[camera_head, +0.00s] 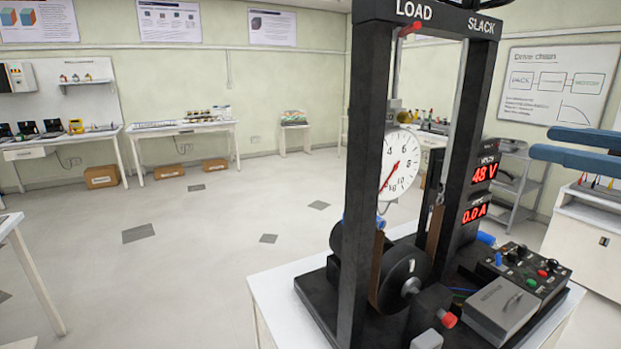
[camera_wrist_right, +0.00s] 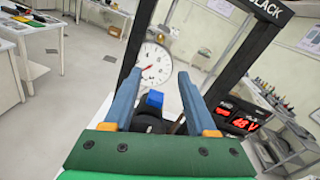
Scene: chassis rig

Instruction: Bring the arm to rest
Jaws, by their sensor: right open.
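My right gripper (camera_head: 541,142) comes in from the right edge of the head view, with its two blue fingers apart. It is in the air to the right of the black chassis rig (camera_head: 360,150). In the right wrist view the open fingers (camera_wrist_right: 156,76) have nothing gripped between them. The rig's dial gauge (camera_wrist_right: 154,65) and a blue part (camera_wrist_right: 154,99) show behind the gap, and I cannot tell how far off they are. My left gripper is not in view.
The rig stands on a white table (camera_head: 275,300). Red displays (camera_head: 481,174) read 48 V and 0.0 A. A control box (camera_head: 525,272) with knobs and a grey box (camera_head: 500,308) sit at its front right. A white cabinet (camera_head: 580,250) is at far right. The floor at left is mostly clear.

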